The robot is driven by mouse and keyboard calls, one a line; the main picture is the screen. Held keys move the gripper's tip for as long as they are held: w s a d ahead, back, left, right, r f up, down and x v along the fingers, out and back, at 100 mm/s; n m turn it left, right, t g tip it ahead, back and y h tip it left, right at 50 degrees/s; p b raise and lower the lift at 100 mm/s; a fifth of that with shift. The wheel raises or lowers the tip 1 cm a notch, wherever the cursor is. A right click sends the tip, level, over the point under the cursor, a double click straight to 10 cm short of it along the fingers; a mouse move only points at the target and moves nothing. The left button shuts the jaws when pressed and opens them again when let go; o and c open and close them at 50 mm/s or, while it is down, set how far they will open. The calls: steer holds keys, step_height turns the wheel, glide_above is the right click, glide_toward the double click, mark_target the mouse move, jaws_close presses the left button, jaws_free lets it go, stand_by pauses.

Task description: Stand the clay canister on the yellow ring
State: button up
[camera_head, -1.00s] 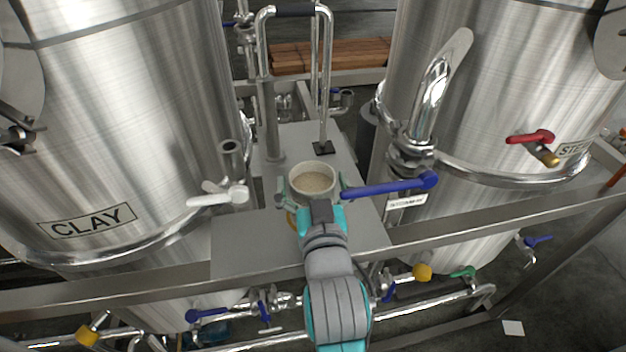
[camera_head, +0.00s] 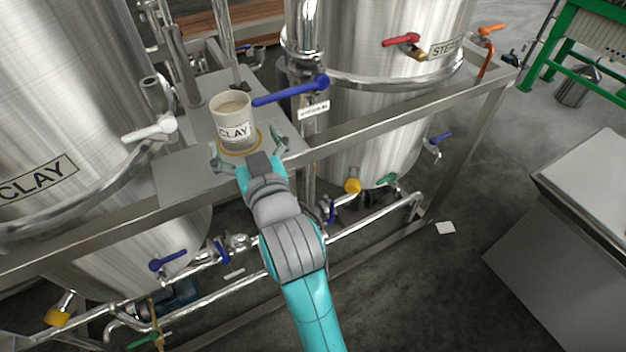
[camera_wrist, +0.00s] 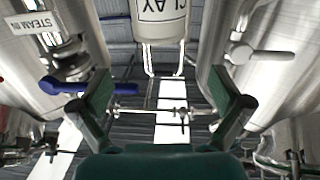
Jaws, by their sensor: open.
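The clay canister (camera_head: 233,122), a cream cup with a CLAY label and pale contents, stands upright on the grey platform between the two tanks. The yellow ring (camera_head: 258,138) shows around its base, so the canister appears to stand on it. My gripper (camera_head: 249,150) is open, with its fingers spread on the near side of the canister and apart from it. In the wrist view the canister (camera_wrist: 161,22) shows at the top, beyond the open fingers (camera_wrist: 161,95), with nothing between them.
A blue valve handle (camera_head: 290,91) reaches close to the canister's right side. A white-handled valve (camera_head: 150,130) is to the left. The steel clay tank (camera_head: 60,100) and the steam tank (camera_head: 375,120) flank the platform (camera_head: 185,172). A steel rail (camera_head: 400,115) runs along the front.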

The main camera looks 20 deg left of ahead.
steer(key=s+d+f+m+t+h, duration=0.1)
steer(key=s+d+f+m+h, duration=0.2)
steer(key=d+f, duration=0.95)
steer(key=s+d+f+m+t+h, duration=0.1)
steer(key=s+d+f+h, duration=0.25)
steer(key=d+f, duration=0.85)
steer(key=s+d+m+h, duration=0.2)
steer(key=s+d+h, duration=0.1)
steer(key=s+d, duration=1.05)
steer(key=s+d+r+m+h, duration=0.1)
steer(key=s+d, duration=0.2)
steer(key=s, duration=0.4)
steer(key=s+d+r+m+h, duration=0.1)
steer(key=s+d+m+h, duration=0.1)
steer(key=s+d, duration=0.2)
steer(key=v, duration=0.3)
steer(key=shift+f, duration=0.2)
